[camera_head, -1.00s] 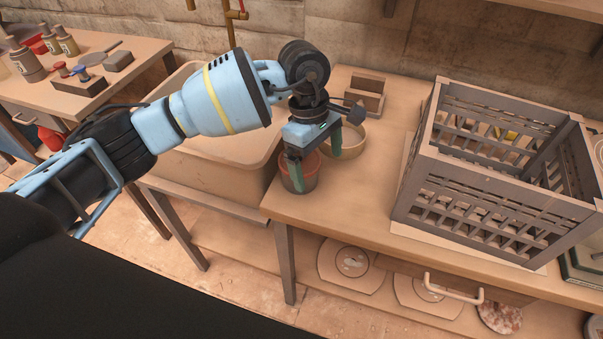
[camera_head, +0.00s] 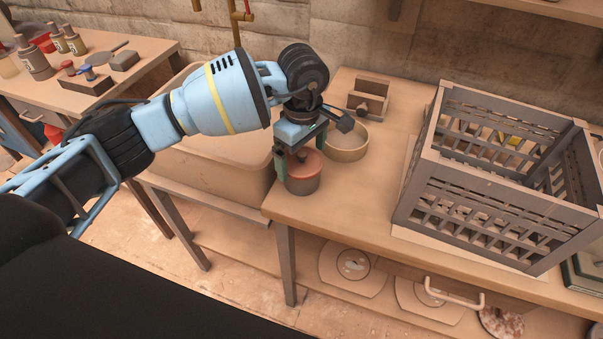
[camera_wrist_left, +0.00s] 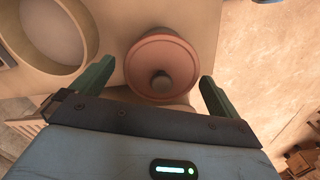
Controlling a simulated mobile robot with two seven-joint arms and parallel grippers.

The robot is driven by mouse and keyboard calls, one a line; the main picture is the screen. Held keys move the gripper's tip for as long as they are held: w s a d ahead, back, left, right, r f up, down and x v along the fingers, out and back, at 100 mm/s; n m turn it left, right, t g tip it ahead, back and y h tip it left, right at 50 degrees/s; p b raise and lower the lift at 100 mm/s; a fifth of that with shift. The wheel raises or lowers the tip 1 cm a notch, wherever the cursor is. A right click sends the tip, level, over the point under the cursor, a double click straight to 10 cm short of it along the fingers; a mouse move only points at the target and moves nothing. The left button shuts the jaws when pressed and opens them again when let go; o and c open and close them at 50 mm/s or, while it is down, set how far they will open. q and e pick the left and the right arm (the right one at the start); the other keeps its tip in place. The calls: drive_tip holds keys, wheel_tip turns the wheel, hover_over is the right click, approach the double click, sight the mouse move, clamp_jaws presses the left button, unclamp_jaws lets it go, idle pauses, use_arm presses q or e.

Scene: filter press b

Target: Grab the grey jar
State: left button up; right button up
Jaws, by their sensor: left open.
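The grey jar (camera_head: 303,185) stands upright near the left front corner of the wooden counter and has a reddish-pink lid with a dark knob. My left gripper (camera_head: 301,150) is open above the jar, with one finger at the jar's left side and the other beyond its back right. In the left wrist view, the lid (camera_wrist_left: 161,54) lies ahead of and between the two spread fingers of the gripper (camera_wrist_left: 155,88). I cannot tell whether either finger touches the jar. My right gripper is not in view.
A round tan bowl (camera_head: 347,154) stands close behind the jar to the right. A small wooden box (camera_head: 368,105) is at the back. A large slatted crate (camera_head: 470,190) fills the right of the counter. A basin (camera_head: 215,168) lies left. Bare counter (camera_head: 350,210) is to the jar's right.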

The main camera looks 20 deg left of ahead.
sight(302, 166)
use_arm(q)
drive_tip(key=shift+s+f, duration=0.1)
drive_tip(key=shift+f, duration=1.85)
drive_tip(key=shift+c, duration=0.3)
drive_tip(key=c, duration=0.8)
drive_tip(key=shift+c, duration=0.2)
drive_tip(key=shift+r, duration=0.1)
drive_tip(key=shift+r, duration=0.5)
wheel_tip(302, 166, up, 3)
drive_tip(key=shift+f, duration=0.15)
drive_tip(key=s+r, duration=0.1)
drive_tip(key=s, duration=1.5)
drive_tip(key=shift+a, duration=0.3)
